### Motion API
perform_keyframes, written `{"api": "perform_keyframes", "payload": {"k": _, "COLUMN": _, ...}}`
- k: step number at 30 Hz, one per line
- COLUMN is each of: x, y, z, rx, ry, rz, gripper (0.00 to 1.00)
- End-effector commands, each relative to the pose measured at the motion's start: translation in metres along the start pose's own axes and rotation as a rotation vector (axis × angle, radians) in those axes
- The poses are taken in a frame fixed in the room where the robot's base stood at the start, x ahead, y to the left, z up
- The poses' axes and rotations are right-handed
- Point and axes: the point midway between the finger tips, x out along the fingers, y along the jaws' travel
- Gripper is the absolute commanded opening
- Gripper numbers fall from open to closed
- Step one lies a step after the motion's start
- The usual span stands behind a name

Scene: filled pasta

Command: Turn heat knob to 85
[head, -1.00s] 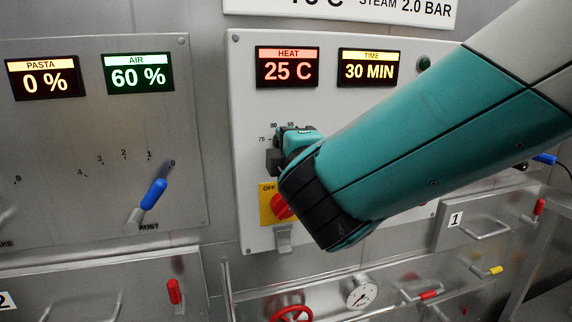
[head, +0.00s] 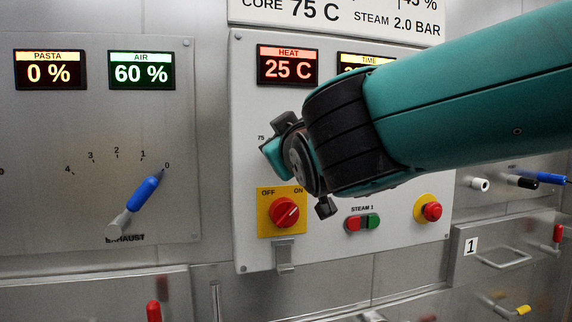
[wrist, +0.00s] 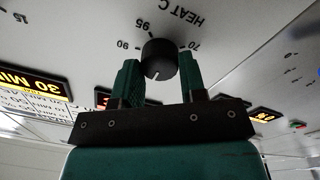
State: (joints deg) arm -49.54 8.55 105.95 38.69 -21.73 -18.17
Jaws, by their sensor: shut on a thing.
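The heat knob (wrist: 160,58) is black and round with a white pointer mark. In the wrist view it sits between the two teal fingers of my gripper (wrist: 161,72), which is shut on it. The mark faces the gripper side, between the visible labels 90 and 70; the labels there are hidden, so the exact setting cannot be read. In the head view my gripper (head: 276,148) is at the panel and its wrist hides the knob; only the label 75 shows beside it. The HEAT display (head: 288,66) reads 25 C.
Below my gripper are a red OFF/ON switch (head: 285,212) on a yellow plate, STEAM 1 buttons (head: 363,223) and a red button (head: 431,211). The TIME display (head: 366,62) is partly covered by my arm. A blue-handled exhaust lever (head: 146,192) is at left.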

Motion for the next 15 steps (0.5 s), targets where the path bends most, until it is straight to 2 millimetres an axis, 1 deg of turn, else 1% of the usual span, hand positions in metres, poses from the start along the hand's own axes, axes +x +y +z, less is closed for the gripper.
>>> {"api": "perform_keyframes", "payload": {"k": 1, "x": -0.0003, "y": -0.0027, "z": 0.0059, "rx": 0.042, "ry": -0.003, "rz": 0.003, "gripper": 0.15}}
{"api": "perform_keyframes", "payload": {"k": 9, "x": 0.0, "y": -0.002, "z": 0.0044, "rx": 0.26, "ry": -0.014, "rz": 0.004, "gripper": 0.15}}
{"api": "perform_keyframes", "payload": {"k": 15, "x": 0.0, "y": -0.0012, "z": 0.0034, "rx": 0.372, "ry": -0.022, "rz": 0.004, "gripper": 0.15}}
